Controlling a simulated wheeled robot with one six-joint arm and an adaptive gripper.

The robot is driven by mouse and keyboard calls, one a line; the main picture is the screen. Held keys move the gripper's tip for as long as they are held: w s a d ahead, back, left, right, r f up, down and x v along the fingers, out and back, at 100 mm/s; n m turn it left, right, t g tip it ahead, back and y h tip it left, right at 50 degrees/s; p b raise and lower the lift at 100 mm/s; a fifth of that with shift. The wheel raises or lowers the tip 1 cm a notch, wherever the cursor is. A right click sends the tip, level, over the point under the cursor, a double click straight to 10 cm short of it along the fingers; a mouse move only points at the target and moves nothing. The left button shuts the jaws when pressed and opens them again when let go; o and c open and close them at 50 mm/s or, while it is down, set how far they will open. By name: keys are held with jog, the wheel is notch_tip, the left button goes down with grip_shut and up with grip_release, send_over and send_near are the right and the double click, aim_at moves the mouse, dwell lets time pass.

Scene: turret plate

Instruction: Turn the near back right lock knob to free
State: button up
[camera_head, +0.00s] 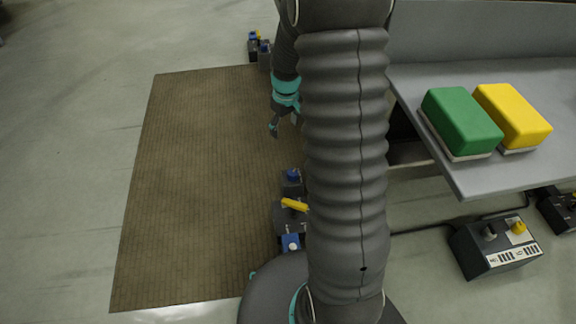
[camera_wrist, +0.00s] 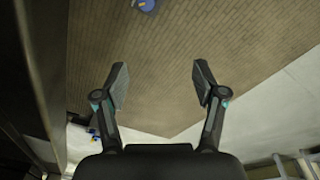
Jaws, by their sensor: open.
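My gripper (camera_head: 285,125) is open and empty above the brown mat, partly hidden by my arm in the head view. Its two fingers stand wide apart in the wrist view (camera_wrist: 161,85). A dark lock block with a yellow handle (camera_head: 295,204) sits at the mat's right edge, with a blue-topped part (camera_head: 292,175) above it and another blue part (camera_head: 291,242) below. A blue piece (camera_wrist: 144,5) shows at the top of the wrist view, apart from the fingers. I cannot tell which part is the named knob; my arm hides much of this area.
The brown mat (camera_head: 190,180) is clear on its left. Dark blocks with blue and yellow tops (camera_head: 258,46) stand at its far edge. A grey table (camera_head: 540,165) holds a green block (camera_head: 462,120) and a yellow block (camera_head: 512,114). A control box (camera_head: 495,247) is below.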

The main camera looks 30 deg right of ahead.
jog(key=g, duration=0.1)
send_near(292, 172)
jog(key=shift+n, duration=0.4)
notch_tip(292, 172, down, 10)
jog(key=shift+w+d+f+b, duration=0.1)
jog(key=shift+d+b, duration=0.1)
jog(key=shift+b, duration=0.6)
jog(key=c, duration=1.1)
